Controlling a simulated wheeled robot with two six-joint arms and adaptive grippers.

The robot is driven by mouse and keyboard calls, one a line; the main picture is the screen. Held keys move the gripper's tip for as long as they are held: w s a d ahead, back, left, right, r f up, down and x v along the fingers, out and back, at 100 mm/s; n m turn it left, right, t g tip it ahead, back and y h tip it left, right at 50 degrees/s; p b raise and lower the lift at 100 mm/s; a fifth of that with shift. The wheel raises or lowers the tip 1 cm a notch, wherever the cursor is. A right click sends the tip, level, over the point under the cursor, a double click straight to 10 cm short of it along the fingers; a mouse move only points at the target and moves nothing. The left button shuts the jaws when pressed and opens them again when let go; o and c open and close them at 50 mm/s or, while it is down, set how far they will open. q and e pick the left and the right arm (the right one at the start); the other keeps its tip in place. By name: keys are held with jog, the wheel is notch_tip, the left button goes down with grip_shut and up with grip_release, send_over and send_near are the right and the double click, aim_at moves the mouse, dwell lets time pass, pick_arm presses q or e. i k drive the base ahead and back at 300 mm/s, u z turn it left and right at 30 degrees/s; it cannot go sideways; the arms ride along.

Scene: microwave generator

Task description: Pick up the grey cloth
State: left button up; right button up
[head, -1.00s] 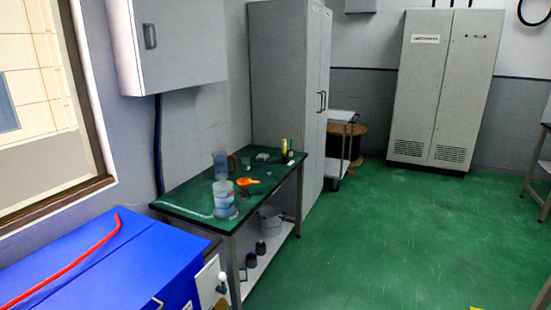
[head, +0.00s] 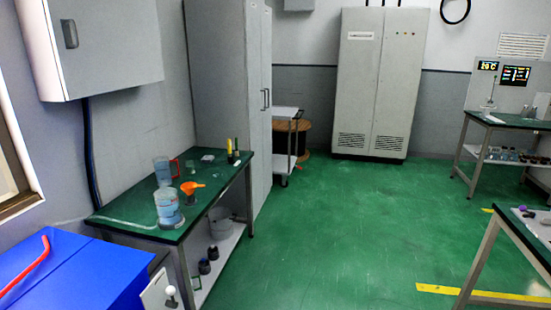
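I cannot make out a grey cloth for certain. A small pale item (head: 208,158) lies at the back of the green-topped table (head: 128,217) on the left, too small to tell what it is. Another small whitish item (head: 493,118) lies on the far right table (head: 525,122), also too small to tell. Neither of my grippers is in view.
The left table holds blue-tinted jugs (head: 168,209) and an orange funnel (head: 193,187). A blue chest (head: 80,275) stands in front of it. A nearer table (head: 520,222) is cut off at right. Open green floor (head: 350,220) lies between; a trolley (head: 284,145) stands behind.

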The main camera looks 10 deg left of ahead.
aim_at(208, 160)
jog(key=z, duration=0.1)
jog(key=i, duration=5.15)
jog(key=u, duration=2.05)
